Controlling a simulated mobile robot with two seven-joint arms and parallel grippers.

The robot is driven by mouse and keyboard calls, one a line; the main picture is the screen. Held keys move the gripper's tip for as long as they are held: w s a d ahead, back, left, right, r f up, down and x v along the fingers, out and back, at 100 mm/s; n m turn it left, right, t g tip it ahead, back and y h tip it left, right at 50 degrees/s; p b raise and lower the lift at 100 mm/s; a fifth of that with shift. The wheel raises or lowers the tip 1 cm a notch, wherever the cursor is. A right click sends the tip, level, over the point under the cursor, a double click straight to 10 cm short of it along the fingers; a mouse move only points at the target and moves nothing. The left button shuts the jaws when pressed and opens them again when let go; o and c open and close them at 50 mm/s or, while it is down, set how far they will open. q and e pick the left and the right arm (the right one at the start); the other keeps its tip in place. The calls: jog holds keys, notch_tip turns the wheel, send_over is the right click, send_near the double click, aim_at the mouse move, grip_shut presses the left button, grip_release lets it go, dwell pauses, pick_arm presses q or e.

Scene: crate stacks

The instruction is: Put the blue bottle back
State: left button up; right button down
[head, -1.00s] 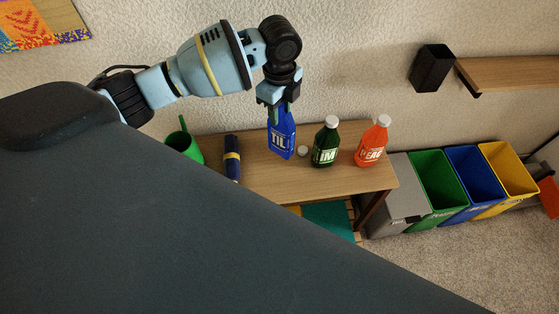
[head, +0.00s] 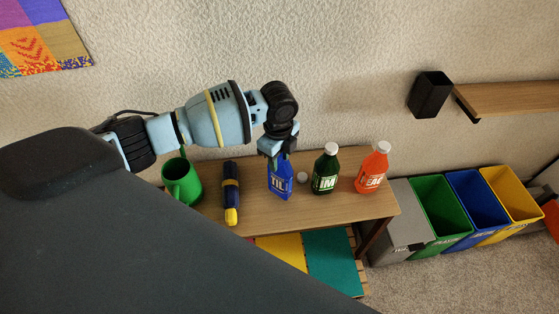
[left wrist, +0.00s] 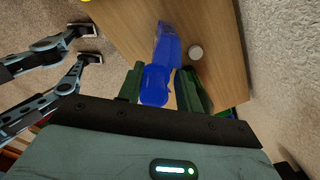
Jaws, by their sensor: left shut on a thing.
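The blue bottle (head: 280,182) with white lettering is upright over the wooden bench top (head: 330,212), left of the green bottle. I cannot tell if its base touches the wood. My left gripper (head: 277,156) is above it, shut on its upper part. In the left wrist view the blue bottle (left wrist: 166,48) lies between the two dark green fingers (left wrist: 164,88). A small white round cap-like thing (head: 303,178) lies just right of the bottle. My right gripper is not in view.
A green bottle (head: 325,172) and an orange bottle (head: 371,171) stand to the right. Several coloured bins (head: 440,225) stand at the right. My dark body hides the lower left.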

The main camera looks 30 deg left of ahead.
pick_arm(q)
jog(key=shift+f, duration=1.05)
jog(key=o, duration=0.7)
jog(key=shift+o, duration=0.2)
notch_tip(320, 180, up, 11)
jog(key=shift+r+p, duration=0.15)
jog(key=shift+p, duration=0.45)
jog(key=shift+s+r, duration=0.1)
jog(key=shift+r, duration=0.45)
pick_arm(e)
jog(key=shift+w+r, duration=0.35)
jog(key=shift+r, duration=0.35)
